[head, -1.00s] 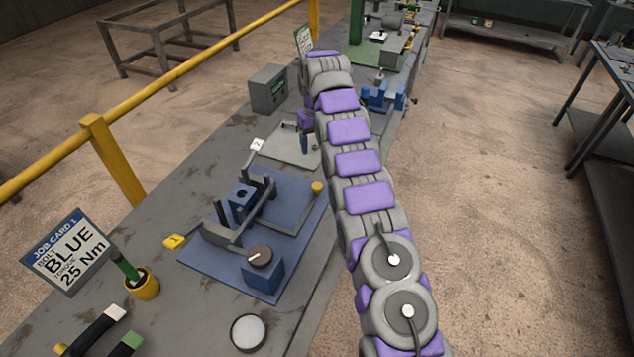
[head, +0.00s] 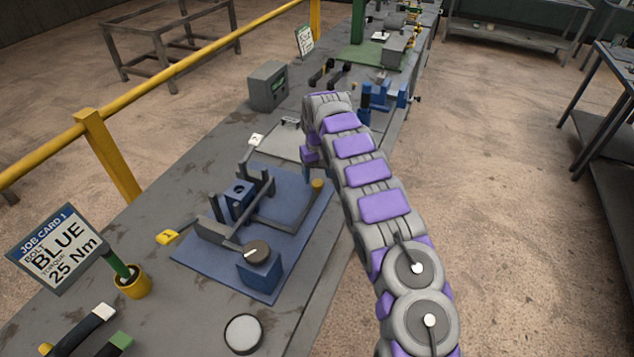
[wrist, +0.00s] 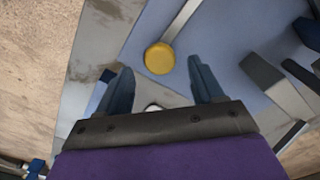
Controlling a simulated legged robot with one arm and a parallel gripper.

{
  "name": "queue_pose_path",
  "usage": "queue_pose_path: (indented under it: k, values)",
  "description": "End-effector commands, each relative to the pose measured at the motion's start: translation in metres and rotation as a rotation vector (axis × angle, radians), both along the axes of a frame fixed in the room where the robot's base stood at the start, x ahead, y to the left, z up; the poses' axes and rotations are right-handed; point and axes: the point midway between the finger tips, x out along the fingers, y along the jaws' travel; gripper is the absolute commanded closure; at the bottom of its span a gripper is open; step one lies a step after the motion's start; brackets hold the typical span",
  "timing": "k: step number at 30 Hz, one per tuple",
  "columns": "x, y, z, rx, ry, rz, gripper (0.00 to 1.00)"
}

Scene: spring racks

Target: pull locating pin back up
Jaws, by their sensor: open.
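A yellow round knob (head: 317,184), which looks like the locating pin's head, stands at the far right corner of the blue fixture plate (head: 210,255). In the wrist view the yellow knob (wrist: 160,58) shows from above, just beyond and between my open fingers. My gripper (wrist: 163,85) is open and empty, with its two blue-grey fingers apart. In the head view my gripper (head: 306,168) is beside the knob, partly hidden by my arm. A grey bar runs from near the knob across the plate. I cannot tell the pin's height.
The plate carries a blue block (head: 238,200), grey clamp parts and a black dial (head: 257,252). A job card (head: 60,245) and yellow cup (head: 134,284) stand at left. A grey plate (head: 285,145) and grey box (head: 268,86) lie beyond.

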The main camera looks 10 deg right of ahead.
Motion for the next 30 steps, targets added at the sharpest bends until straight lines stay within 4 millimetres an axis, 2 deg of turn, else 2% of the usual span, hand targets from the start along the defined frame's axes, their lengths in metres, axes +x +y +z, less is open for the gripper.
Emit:
queue_pose_path:
  k: [1,6,17,30]
  values:
    - [-0.001,0.0,-0.009,0.0,0.003,0.0,0.33]
    - [0.0,0.001,-0.024,0.0,0.001,0.001,0.33]
    - [0.0,0.001,-0.028,0.0,0.0,0.001,0.33]
    - [0.0,0.001,-0.028,0.0,0.001,0.001,0.73]
